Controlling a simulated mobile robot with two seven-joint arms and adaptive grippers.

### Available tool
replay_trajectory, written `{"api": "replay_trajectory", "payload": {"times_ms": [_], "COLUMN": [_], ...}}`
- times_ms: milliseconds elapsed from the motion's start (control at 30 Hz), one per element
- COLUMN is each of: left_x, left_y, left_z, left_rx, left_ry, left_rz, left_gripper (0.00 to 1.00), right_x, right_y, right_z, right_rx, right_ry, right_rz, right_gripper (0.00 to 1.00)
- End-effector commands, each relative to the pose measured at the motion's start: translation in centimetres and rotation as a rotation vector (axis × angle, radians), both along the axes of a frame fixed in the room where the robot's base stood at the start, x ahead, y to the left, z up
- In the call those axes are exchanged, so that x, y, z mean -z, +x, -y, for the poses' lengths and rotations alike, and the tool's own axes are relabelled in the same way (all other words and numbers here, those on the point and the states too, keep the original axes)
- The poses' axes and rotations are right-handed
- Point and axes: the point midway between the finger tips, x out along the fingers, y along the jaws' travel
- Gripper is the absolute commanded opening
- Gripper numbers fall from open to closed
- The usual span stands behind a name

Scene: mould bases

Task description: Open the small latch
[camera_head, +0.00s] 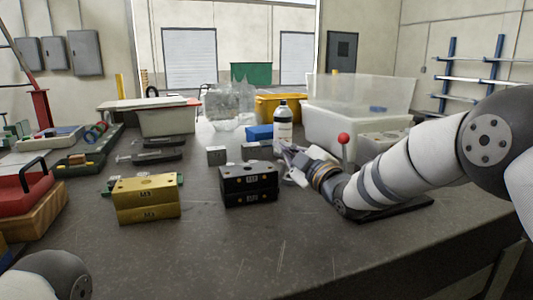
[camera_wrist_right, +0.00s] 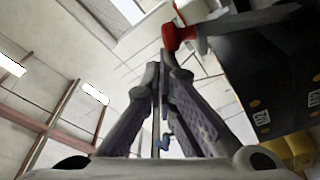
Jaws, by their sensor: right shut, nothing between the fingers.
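The black mould block (camera_head: 248,185) stands upright on the grey workbench, with pale labels on its front. In the right wrist view the black block (camera_wrist_right: 268,80) fills the upper right. A grey bar with a red end piece (camera_wrist_right: 179,37) shows beside it, likely the small latch. No latch can be made out in the head view. My right gripper (camera_head: 284,150) is just right of and behind the black block. In the wrist view its fingers (camera_wrist_right: 163,66) are shut and empty, their tips below the red piece; I cannot tell whether they touch. My left gripper is out of view.
A yellow mould block (camera_head: 147,200) stands left of the black one. A red-knobbed lever (camera_head: 344,139) rises behind my right forearm. A white bottle (camera_head: 283,128) and a clear-lidded white bin (camera_head: 325,133) stand behind. The front of the bench (camera_head: 230,245) is clear.

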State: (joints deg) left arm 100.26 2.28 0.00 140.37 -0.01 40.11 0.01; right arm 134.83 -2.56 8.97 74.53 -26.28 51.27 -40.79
Motion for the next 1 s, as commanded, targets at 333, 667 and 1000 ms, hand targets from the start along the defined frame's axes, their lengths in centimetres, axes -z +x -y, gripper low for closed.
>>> {"api": "replay_trajectory", "payload": {"times_ms": [333,667,1000], "left_x": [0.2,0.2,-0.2], "left_y": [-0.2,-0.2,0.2], "left_z": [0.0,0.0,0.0], "left_rx": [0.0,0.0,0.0], "left_ry": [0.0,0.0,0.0], "left_rz": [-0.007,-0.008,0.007], "left_gripper": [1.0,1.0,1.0], "right_x": [0.4,0.4,-0.6], "right_y": [0.5,0.5,0.3], "right_z": [1.4,1.5,1.3], "right_rx": [0.001,0.0,-0.001], "right_ry": [0.209,0.242,0.24], "right_rz": [-0.07,-0.08,-0.075], "right_gripper": [0.0,0.0,0.0]}}
